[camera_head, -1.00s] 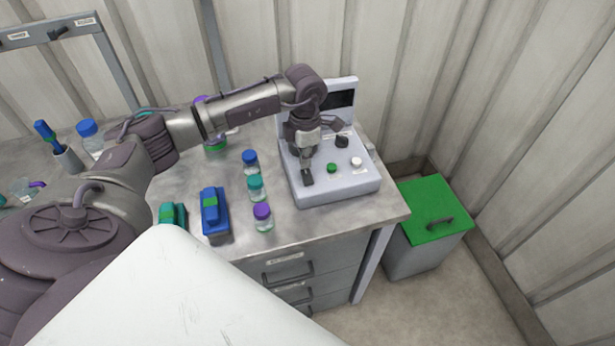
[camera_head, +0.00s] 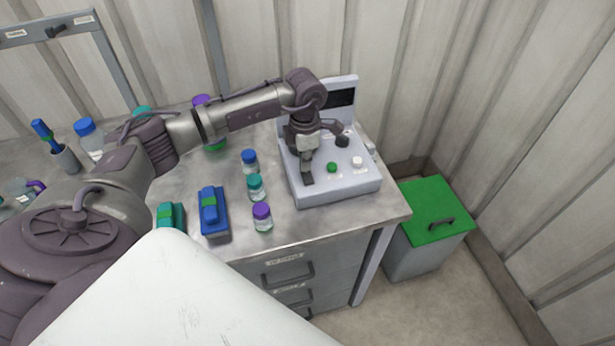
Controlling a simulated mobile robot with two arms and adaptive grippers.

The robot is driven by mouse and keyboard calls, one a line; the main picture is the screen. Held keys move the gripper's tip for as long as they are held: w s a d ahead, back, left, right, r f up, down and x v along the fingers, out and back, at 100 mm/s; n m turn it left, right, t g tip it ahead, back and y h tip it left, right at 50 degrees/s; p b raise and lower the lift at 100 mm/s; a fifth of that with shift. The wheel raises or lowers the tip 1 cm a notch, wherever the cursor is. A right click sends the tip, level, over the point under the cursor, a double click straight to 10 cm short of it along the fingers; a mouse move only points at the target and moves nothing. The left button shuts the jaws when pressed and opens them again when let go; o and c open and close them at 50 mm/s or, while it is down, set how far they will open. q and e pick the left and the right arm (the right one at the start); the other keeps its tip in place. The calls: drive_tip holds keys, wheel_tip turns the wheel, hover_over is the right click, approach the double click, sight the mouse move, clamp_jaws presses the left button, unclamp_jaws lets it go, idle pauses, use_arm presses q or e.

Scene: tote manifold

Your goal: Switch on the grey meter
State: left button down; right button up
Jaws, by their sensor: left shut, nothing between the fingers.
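The grey meter (camera_head: 340,190) stands at the right end of the bench, with a dark screen (camera_head: 341,98) on its upright back panel. On its sloped top I see a green button (camera_head: 331,167), a white knob (camera_head: 357,161) and a black knob (camera_head: 343,141). My left gripper (camera_head: 307,180) is shut and empty, pointing down over the left part of the meter's top. Its fingertips are at or just above the surface, left of the green button; I cannot tell whether they touch. They hide what lies beneath them. My right gripper is not in view.
Three small capped vials (camera_head: 256,187) stand left of the meter, near a blue device (camera_head: 214,213) and a teal one (camera_head: 172,215). A green-lidded bin (camera_head: 435,211) stands on the floor to the right. The bench front right of the vials is clear.

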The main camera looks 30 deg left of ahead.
use_arm(q)
drive_tip(key=shift+f+b, duration=0.35)
drive_tip(key=shift+f, duration=0.1)
drive_tip(key=shift+r+p, duration=2.05)
drive_tip(key=shift+r, duration=1.5)
